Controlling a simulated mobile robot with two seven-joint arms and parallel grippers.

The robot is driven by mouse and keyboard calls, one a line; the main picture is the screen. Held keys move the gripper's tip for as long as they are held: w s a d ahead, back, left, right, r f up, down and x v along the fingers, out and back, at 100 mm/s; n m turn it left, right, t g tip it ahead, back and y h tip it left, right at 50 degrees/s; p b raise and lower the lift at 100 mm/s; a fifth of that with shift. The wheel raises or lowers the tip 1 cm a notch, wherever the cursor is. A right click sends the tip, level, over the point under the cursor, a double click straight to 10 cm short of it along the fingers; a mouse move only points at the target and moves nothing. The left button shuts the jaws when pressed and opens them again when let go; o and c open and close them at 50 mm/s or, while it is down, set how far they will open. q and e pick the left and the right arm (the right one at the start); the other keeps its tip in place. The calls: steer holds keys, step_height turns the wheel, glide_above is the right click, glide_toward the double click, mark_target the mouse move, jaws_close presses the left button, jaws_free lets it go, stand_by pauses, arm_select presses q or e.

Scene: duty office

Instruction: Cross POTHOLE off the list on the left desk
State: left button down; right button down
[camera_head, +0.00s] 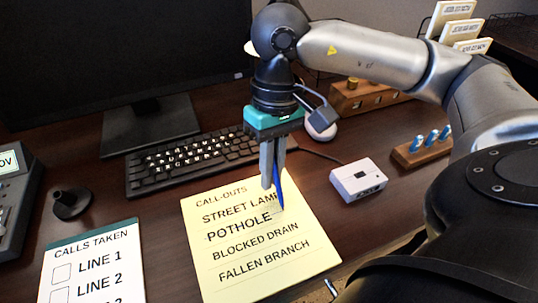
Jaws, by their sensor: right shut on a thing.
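The yellow CALL-OUTS list (306,217) lies on the dark desk in the head view. It reads STREET LAMP, POTHOLE, BLOCKED DRAIN and FALLEN BRANCH. The word POTHOLE (238,227) shows no line through it. My right gripper (271,183) points down over the list and is shut on a blue pen (279,193). The pen's tip is just right of the end of POTHOLE; I cannot tell whether it touches the paper. The gripper fingers and pen hide the end of STREET LAMP. My left gripper is not in view.
A keyboard (190,162) and monitor (80,55) stand behind the list. A CALLS TAKEN sheet (127,262) and black stand (71,203) are at left. A white box (359,181) and a wooden rack with blue pegs (425,149) are at right.

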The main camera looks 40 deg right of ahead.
steer(key=shift+s+d+b, duration=0.15)
steer(key=shift+d+b, duration=0.3)
steer(key=shift+d, duration=0.05)
steer(key=shift+s+d+b, duration=0.15)
steer(key=shift+d+b, duration=0.3)
steer(key=shift+d, duration=0.05)
steer(key=shift+r, duration=0.1)
stand_by(0.5)
steer(key=shift+r+p, duration=2)
steer(key=shift+r, duration=0.95)
